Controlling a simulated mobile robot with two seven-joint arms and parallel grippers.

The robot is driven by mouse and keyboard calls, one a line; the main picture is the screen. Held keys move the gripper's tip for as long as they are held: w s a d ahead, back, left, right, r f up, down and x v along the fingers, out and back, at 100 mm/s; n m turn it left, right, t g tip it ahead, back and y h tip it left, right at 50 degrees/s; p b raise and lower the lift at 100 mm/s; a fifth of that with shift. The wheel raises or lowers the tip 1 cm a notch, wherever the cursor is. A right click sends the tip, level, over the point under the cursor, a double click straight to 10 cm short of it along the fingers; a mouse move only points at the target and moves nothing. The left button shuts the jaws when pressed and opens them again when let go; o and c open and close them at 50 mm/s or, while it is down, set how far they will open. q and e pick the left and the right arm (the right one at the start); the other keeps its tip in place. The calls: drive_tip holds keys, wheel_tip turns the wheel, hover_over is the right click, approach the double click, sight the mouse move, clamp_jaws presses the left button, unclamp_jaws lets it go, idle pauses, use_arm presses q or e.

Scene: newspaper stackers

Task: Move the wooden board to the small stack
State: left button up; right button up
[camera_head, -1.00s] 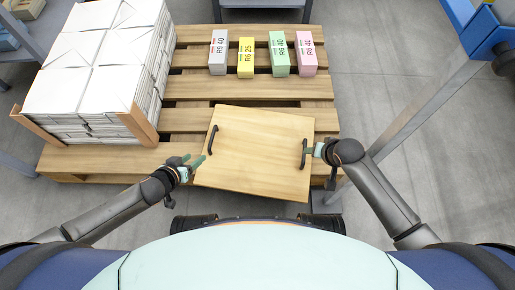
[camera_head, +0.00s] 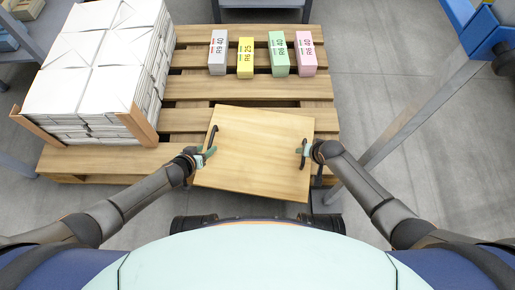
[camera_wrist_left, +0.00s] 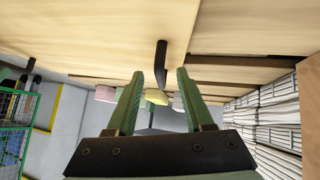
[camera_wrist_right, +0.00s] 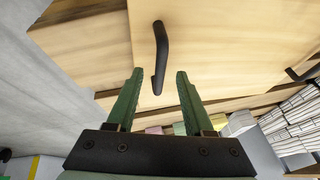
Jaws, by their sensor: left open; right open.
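The wooden board (camera_head: 254,155) lies slightly turned on the near part of the pallet, with a black handle on each side. My left gripper (camera_head: 209,153) is open at the left handle (camera_head: 212,137); in the left wrist view that handle (camera_wrist_left: 160,64) shows between and just beyond the fingertips (camera_wrist_left: 156,75). My right gripper (camera_head: 304,151) is open at the right handle (camera_head: 303,158); in the right wrist view the handle (camera_wrist_right: 160,50) reaches down between the fingertips (camera_wrist_right: 159,75). Neither gripper is closed on a handle. I cannot tell which item is the small stack.
A tall stack of white paper bundles (camera_head: 95,62) stands on the pallet's left. Grey (camera_head: 218,53), yellow (camera_head: 246,58), green (camera_head: 279,54) and pink (camera_head: 306,54) labelled blocks stand at the back of the pallet (camera_head: 190,88). A metal post (camera_head: 420,105) rises on the right.

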sight(209, 146)
use_arm(q)
drive_tip(key=shift+w+d+f, duration=0.2)
drive_tip(key=shift+w+f, duration=0.05)
drive_tip(key=shift+f, duration=0.05)
use_arm(e)
drive_tip(key=shift+w+f, duration=0.2)
drive_tip(key=shift+f, duration=0.2)
use_arm(q)
drive_tip(key=shift+w+f, duration=0.3)
drive_tip(key=shift+w, duration=0.35)
use_arm(e)
drive_tip(key=shift+w+a+f, duration=0.15)
drive_tip(key=shift+w+f, duration=0.05)
drive_tip(key=shift+f, duration=0.3)
use_arm(q)
drive_tip(key=shift+w+f, duration=0.2)
drive_tip(key=shift+f, duration=0.05)
use_arm(e)
drive_tip(key=shift+w+f, duration=0.15)
drive_tip(key=shift+f, duration=0.2)
use_arm(q)
drive_tip(key=shift+d+f, duration=0.25)
drive_tip(key=shift+f, duration=0.05)
use_arm(e)
drive_tip(key=shift+w+f, duration=0.15)
drive_tip(key=shift+f, duration=0.1)
use_arm(q)
clamp_jaws()
use_arm(e)
clamp_jaws()
